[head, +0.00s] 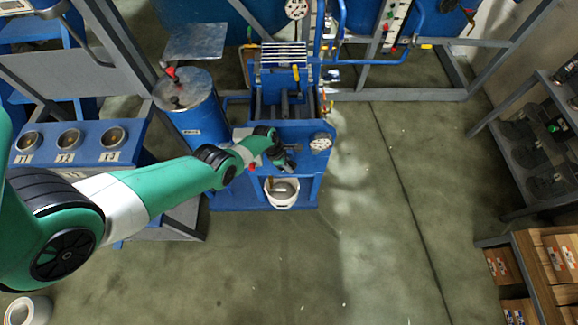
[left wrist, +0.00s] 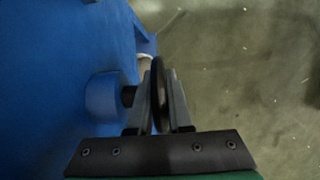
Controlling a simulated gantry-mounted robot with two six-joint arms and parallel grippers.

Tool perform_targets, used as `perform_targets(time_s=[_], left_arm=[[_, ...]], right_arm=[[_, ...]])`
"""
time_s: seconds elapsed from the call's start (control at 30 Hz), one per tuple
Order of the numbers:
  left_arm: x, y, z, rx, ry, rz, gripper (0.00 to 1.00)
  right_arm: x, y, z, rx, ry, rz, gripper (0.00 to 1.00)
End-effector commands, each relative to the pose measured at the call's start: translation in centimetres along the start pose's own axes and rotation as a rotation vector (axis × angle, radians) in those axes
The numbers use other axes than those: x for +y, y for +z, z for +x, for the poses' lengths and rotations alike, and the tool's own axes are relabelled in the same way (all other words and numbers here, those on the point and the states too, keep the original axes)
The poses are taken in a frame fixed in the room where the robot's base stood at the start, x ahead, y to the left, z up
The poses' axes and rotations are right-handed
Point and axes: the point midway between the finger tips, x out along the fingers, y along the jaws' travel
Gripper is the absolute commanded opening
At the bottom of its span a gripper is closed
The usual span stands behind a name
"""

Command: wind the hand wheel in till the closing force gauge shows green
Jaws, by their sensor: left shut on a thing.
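My left gripper (head: 284,163) is at the front of the blue press-like machine (head: 265,135). In the left wrist view, its two fingers (left wrist: 164,105) are shut on the rim of the dark hand wheel (left wrist: 158,75), which shows edge-on. The wheel's short dark shaft runs left into a round blue boss (left wrist: 103,97) on the machine. In the head view the gripper and wrist mostly hide the wheel. A round white gauge (head: 321,143) sits just right of the gripper; its needle and colours are too small to read. My right gripper is not in view.
A white bucket (head: 282,193) stands below the gripper in the machine's frame. A blue drum (head: 196,115) stands left of the machine, and a rack with labelled round holders (head: 69,139) farther left. The floor (head: 390,200) to the right is clear up to the shelves.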

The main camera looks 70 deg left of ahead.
Motion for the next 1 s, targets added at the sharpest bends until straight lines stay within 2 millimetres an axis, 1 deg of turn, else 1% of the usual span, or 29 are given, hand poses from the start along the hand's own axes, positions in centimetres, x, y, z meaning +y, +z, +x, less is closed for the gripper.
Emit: perform_targets(time_s=[0.1, 0.2, 0.53, 0.57, 0.7, 0.73, 1.0], left_arm=[[-0.11, -0.08, 0.42, 0.106, -0.004, 0.005, 0.0], [-0.13, -0.21, 0.44, 0.165, -0.003, 0.003, 0.0], [-0.13, -0.31, 0.24, 0.191, -0.001, 0.0, 0.0], [-0.13, -0.31, 0.24, 0.191, -0.001, 0.0, 0.19], [-0.12, -0.28, 0.23, 0.19, 0.0, 0.0, 0.44], [-0.11, -0.27, 0.22, 0.19, 0.0, 0.0, 0.47], [-0.09, -0.21, 0.13, 0.189, 0.0, 0.0, 0.47]], right_arm=[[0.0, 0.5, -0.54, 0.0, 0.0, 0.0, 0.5], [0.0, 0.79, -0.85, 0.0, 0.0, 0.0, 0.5], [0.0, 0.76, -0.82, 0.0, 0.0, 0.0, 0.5], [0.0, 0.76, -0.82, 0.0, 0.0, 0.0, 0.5], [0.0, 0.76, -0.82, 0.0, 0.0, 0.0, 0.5], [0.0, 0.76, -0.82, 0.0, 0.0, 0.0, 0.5], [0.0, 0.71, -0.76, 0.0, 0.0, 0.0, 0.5]])
